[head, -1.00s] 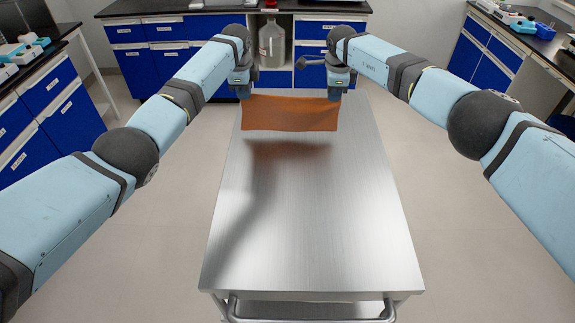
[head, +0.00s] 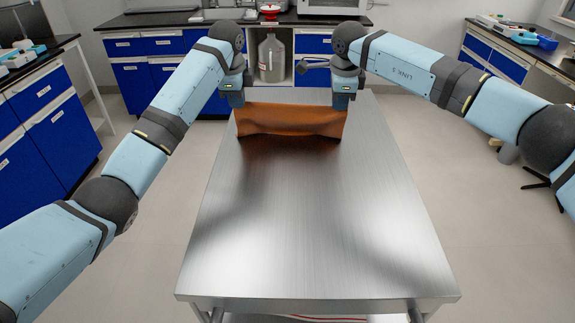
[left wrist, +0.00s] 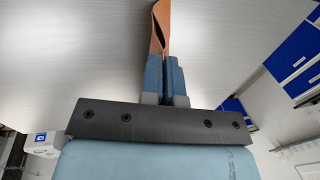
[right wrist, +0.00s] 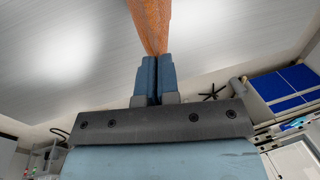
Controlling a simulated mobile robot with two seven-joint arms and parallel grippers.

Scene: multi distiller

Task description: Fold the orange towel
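The orange towel (head: 290,119) hangs between my two grippers at the far end of the metal table (head: 315,230). Its lower edge is at the tabletop and bends there. My left gripper (head: 237,101) is shut on the towel's upper left corner. In the left wrist view the towel (left wrist: 161,25) rises as a narrow folded loop from the closed fingers (left wrist: 164,72). My right gripper (head: 341,103) is shut on the upper right corner. In the right wrist view the towel (right wrist: 151,22) comes out of the closed fingers (right wrist: 158,72).
The near and middle tabletop is bare. Behind the table stand blue cabinets (head: 135,70) with a large clear jug (head: 271,58) in an open bay. More blue cabinets (head: 45,125) stand at the left and at the far right.

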